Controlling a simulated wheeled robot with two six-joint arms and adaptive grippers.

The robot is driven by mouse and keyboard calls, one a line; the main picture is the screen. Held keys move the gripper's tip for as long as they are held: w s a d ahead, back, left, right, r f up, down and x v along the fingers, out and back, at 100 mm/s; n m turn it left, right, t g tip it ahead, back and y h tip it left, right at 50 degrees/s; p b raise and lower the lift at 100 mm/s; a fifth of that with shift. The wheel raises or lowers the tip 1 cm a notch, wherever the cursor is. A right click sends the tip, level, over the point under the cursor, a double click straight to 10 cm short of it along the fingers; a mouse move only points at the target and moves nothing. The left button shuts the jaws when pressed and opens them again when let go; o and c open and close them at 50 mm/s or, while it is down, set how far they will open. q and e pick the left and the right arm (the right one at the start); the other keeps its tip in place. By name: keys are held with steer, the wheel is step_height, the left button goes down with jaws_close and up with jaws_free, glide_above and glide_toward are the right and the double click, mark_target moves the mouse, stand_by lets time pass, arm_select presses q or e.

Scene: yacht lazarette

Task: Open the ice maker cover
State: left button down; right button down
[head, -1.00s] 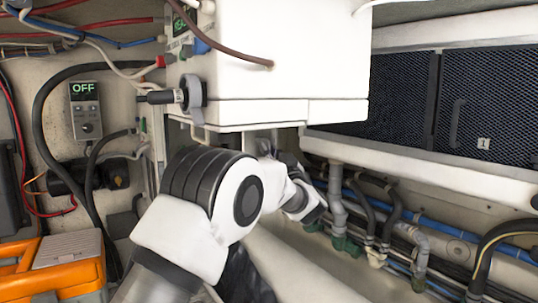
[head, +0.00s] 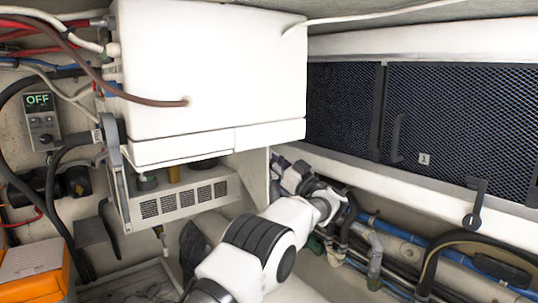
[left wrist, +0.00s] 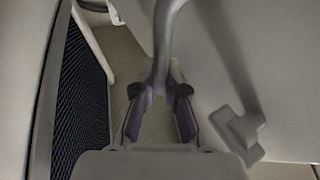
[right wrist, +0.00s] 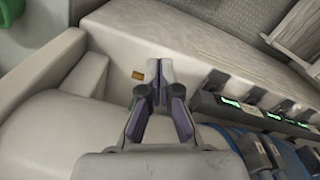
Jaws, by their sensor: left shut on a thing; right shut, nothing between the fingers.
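A large white box (head: 210,75) with a lower lid-like front edge hangs at upper centre in the head view; whether it is the ice maker is not clear. An arm, apparently my left, reaches up to its right side; the left fingertips are hidden there. In the left wrist view my left gripper (left wrist: 158,108) is shut on a curved grey bar (left wrist: 165,45) in front of a pale panel (left wrist: 235,65). Whether that bar is the cover's handle cannot be told. My right gripper (right wrist: 160,88) is shut and empty above a pale surface.
Dark mesh panels (head: 450,125) line the right wall. Hoses and pipes (head: 375,255) run below them. A vented grey unit (head: 185,200) sits under the box. A controller reading OFF (head: 40,120) and an orange case (head: 35,270) are at left. Lit switches (right wrist: 230,102) and blue hoses (right wrist: 250,150) lie near my right gripper.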

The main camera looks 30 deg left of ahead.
arm_select(q)
steer(key=shift+s+a+r, duration=0.15)
steer(key=shift+a+r, duration=0.05)
steer(key=c, duration=1.4)
jaws_free()
steer(key=shift+o, duration=1)
steer(key=shift+a+f, duration=0.2)
steer(key=shift+d, duration=0.1)
steer(key=v, duration=1.2)
